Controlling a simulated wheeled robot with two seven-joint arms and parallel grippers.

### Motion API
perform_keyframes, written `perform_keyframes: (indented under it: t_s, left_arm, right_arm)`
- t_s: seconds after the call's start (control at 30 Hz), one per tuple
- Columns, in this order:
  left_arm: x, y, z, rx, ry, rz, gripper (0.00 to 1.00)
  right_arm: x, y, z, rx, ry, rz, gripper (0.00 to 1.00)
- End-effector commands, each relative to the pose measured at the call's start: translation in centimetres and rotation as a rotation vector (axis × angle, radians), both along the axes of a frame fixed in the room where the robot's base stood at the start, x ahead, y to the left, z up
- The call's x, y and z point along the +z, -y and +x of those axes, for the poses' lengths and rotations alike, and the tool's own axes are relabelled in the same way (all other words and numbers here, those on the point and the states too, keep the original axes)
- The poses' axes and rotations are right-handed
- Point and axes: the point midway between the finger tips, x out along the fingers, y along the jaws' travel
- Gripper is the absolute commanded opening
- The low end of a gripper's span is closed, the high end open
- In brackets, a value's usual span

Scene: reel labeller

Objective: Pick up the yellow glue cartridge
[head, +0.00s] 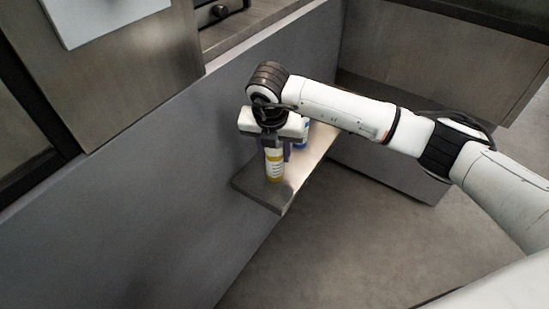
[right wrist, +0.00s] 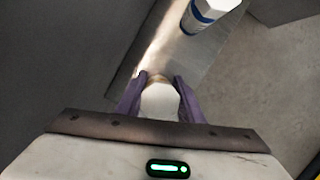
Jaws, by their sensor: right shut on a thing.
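The yellow glue cartridge (head: 274,166) stands upright near the front end of a narrow shelf in the head view, with a pale label and yellow bands. My right gripper (head: 274,143) is above it, pointing down, with its fingers around the upper part. In the right wrist view the purple fingers of my right gripper (right wrist: 160,95) are closed on the sides of the white top of the cartridge (right wrist: 160,100). The head view does not clearly show whether its base touches the shelf. My left gripper is not in view.
A blue-and-white cartridge (right wrist: 205,14) stands farther along the shelf (head: 262,193), partly hidden behind my gripper in the head view. A grey wall panel (head: 150,190) runs along the shelf's left side. Open floor (head: 350,240) lies to the right.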

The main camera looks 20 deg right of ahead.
Motion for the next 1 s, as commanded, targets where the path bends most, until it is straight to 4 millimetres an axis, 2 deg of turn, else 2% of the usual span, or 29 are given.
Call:
perform_keyframes:
  t_s: [0.17,0.27,0.6,0.7,0.87,1.0]
  left_arm:
    - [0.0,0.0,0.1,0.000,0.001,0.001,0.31]
    - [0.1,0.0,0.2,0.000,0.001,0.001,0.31]
    - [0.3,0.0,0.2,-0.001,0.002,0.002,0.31]
    - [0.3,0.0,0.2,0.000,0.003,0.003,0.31]
    - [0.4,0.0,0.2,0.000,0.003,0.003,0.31]
    - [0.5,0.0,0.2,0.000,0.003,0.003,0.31]
  right_arm:
    - [0.3,0.0,0.1,0.001,0.003,0.001,0.06]
    - [1.2,-0.1,0.1,0.000,0.005,0.002,0.06]
    - [7.7,0.0,0.1,0.000,0.006,0.001,0.06]
    - [9.1,0.0,0.1,0.000,0.004,0.001,0.06]
    - [10.0,0.0,0.0,0.005,0.003,0.001,0.06]
    - [10.3,0.2,-0.4,0.091,0.000,0.001,0.06]
